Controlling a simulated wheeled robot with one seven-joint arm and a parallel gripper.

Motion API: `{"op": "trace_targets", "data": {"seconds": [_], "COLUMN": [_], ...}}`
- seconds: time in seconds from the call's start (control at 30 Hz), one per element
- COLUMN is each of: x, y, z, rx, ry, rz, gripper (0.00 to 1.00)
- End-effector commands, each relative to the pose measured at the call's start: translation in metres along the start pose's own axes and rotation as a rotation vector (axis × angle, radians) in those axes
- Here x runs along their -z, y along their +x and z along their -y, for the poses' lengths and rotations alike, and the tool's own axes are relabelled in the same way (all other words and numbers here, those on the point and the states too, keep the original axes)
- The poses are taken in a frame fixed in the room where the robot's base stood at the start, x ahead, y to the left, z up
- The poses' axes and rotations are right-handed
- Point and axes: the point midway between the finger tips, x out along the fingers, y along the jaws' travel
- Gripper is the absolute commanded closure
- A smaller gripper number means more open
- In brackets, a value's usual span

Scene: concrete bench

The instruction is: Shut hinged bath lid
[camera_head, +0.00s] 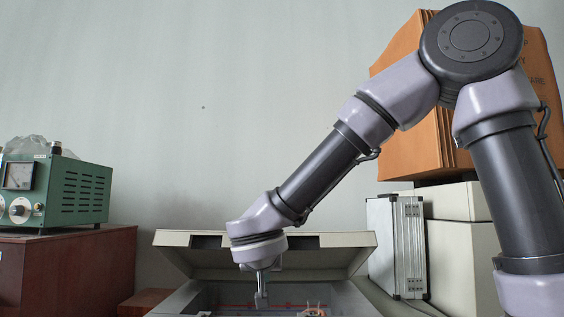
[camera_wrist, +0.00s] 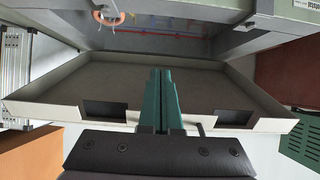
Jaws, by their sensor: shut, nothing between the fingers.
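The bath's grey-beige lid (camera_head: 180,240) stands raised and tilted over the bath body (camera_head: 178,301) in the head view. Its shallow inner side and rim with two dark notches fill the middle of the wrist view (camera_wrist: 60,92). My gripper (camera_head: 262,301) points down in front of the lid, near the bath's opening. In the wrist view its green-looking fingers (camera_wrist: 163,75) are together and empty, overlapping the lid's inner face. I cannot tell whether they touch the lid. The hinge is not clearly visible.
Inside the bath, an orange curved piece (camera_wrist: 109,18) and thin coloured lines show. A green meter box (camera_head: 75,190) stands on a brown cabinet (camera_head: 60,270) at left. A silver case (camera_head: 396,245) and a large orange box (camera_head: 415,130) are at right.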

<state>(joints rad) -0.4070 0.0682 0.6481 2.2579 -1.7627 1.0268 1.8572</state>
Motion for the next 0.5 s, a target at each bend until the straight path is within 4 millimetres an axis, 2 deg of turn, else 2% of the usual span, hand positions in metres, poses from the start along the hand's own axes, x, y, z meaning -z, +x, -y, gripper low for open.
{"op": "trace_targets", "data": {"seconds": [0.03,0.1,0.5], "x": [-0.017,-0.027,-0.03], "y": [0.007,0.012,0.015], "z": [0.004,0.004,0.004], "rx": [0.001,0.0,-0.001], "ry": [-0.007,-0.003,0.003], "rz": [0.007,0.004,-0.002], "gripper": [1.0,1.0,1.0]}}
